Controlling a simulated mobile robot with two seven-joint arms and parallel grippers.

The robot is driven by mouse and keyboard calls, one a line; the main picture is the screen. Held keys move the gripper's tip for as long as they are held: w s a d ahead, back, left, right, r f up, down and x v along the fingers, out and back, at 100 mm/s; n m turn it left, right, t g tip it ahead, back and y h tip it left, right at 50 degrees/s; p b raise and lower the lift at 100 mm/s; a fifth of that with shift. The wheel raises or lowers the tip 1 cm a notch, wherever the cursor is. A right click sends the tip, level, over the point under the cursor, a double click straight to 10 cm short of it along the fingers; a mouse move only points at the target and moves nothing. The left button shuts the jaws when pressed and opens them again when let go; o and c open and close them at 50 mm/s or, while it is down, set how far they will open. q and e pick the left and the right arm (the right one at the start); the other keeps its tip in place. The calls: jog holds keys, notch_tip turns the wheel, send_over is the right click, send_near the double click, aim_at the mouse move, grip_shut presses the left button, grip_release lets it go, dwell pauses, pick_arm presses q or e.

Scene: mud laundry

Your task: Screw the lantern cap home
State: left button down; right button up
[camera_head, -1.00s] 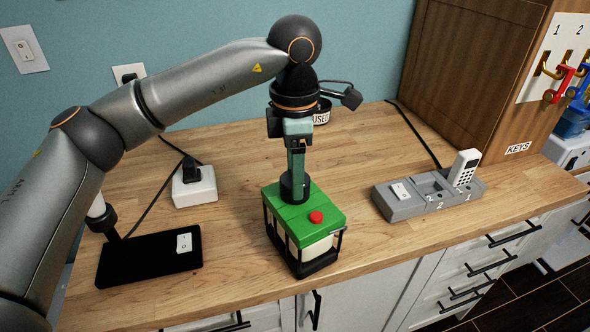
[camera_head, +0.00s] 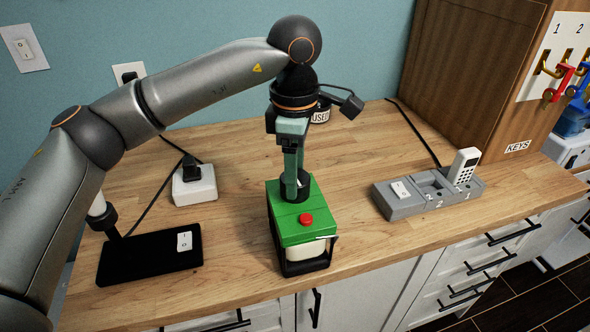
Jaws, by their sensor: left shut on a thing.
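The lantern stands upright near the counter's front edge, with a green top (camera_head: 298,222) carrying a red button, a pale body (camera_head: 306,250) and a black frame around it. My left gripper (camera_head: 292,180) comes down from above and is shut on the dark round lantern cap (camera_head: 295,191) on the green top. The fingers partly hide the cap, so its seating and thread cannot be seen. My right gripper is not in view.
A white box with a black plug (camera_head: 195,187) and a black pad (camera_head: 140,258) stand left. A grey dock (camera_head: 410,203) holds a white handset (camera_head: 464,165) at right. A round holder (camera_head: 321,110) stands behind. Bare counter lies between lantern and dock.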

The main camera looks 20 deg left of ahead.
pick_arm(q)
jog(key=shift+f+m, duration=0.3)
jog(key=shift+m, duration=1)
jog(key=m, duration=0.3)
jog(key=shift+c, duration=1.4)
grip_release()
jog(key=shift+o, duration=1.2)
jog(key=shift+r, duration=0.15)
jog(key=c, duration=0.4)
